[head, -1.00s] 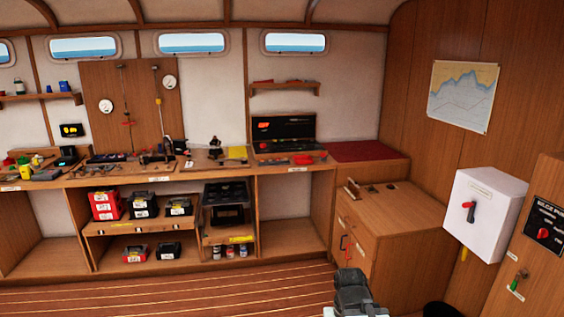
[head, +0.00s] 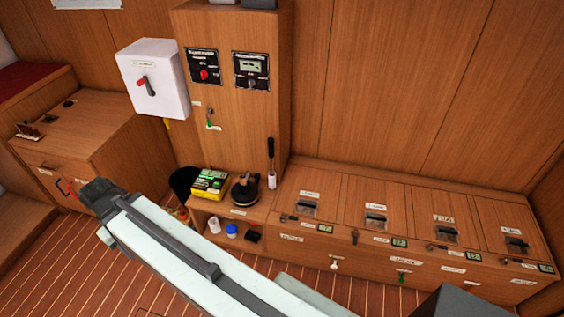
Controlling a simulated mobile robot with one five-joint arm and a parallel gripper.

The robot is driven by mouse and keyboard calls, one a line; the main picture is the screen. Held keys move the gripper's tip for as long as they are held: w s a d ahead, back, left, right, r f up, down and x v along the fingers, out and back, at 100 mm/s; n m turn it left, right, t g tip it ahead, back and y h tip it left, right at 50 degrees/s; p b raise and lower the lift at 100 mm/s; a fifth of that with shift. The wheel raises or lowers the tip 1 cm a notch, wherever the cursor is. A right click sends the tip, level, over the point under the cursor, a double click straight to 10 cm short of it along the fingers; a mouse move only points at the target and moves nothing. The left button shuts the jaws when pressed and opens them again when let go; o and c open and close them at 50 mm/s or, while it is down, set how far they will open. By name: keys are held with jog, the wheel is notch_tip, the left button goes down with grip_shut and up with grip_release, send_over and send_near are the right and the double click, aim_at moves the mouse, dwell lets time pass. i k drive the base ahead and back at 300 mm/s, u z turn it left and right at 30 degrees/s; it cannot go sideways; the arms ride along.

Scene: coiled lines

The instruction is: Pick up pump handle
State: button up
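A slim upright handle with a black grip and a pale lower part (head: 271,163), which looks like the pump handle, stands at the right end of a low wooden shelf unit. A round black pump-like body (head: 245,189) sits just left of it on the same top. My pale arm crosses the lower left of the head view and ends in a dark joint, well left of the handle and nearer to me. No gripper fingers can be made out, and nothing held shows.
A yellow-green box (head: 209,184) and a black bin (head: 184,182) stand left of the pump. A white switch box (head: 153,80) hangs above. A long low bench with hatches (head: 410,225) runs right. Striped floor (head: 50,265) is open at lower left.

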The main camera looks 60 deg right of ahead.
aim_at(270, 140)
jog(key=z, duration=1.7)
